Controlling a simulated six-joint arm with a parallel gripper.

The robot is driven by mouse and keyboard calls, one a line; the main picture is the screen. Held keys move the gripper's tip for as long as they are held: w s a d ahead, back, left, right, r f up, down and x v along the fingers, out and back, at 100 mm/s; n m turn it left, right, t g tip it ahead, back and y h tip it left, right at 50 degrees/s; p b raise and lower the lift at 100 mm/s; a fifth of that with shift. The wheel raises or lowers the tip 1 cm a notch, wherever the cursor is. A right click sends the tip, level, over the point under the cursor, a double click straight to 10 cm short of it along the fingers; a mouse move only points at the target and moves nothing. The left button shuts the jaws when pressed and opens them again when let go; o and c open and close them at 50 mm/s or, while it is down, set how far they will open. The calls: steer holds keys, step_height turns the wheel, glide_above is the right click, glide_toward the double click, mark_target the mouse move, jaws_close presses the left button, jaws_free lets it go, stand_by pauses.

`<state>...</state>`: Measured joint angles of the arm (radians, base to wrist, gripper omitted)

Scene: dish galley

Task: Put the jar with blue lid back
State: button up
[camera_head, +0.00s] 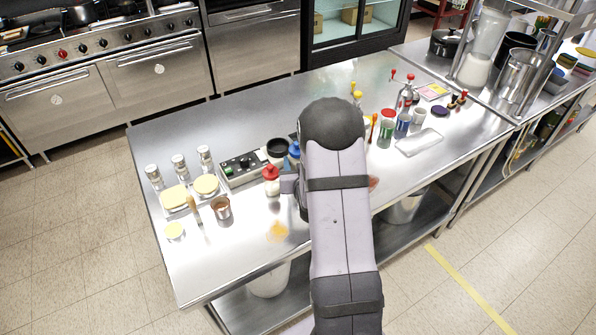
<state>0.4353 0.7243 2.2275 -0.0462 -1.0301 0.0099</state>
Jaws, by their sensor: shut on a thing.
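A blue-topped container (294,150) shows just left of my arm, partly hidden by it; I cannot tell whether it is the jar with blue lid. A small blue container (402,126) stands on the table's right part, among other small containers; its lid is not clear. My arm reaches over the middle of the steel table (250,117) and hides what lies beneath.
A red-topped bottle (271,178) and a control box (242,169) stand left of my arm. Shakers (179,166), yellow-topped dishes (206,187) and a brown cup (221,208) fill the left end. A clear tray (419,142) lies on the right. The back-left tabletop is clear.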

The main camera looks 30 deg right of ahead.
steer(key=shift+f+p, duration=0.4)
steer(key=shift+f, duration=1.7)
steer(key=shift+f, duration=0.15)
steer(key=o, duration=1)
steer(key=shift+f, duration=0.15)
steer(key=shift+o, duration=0.5)
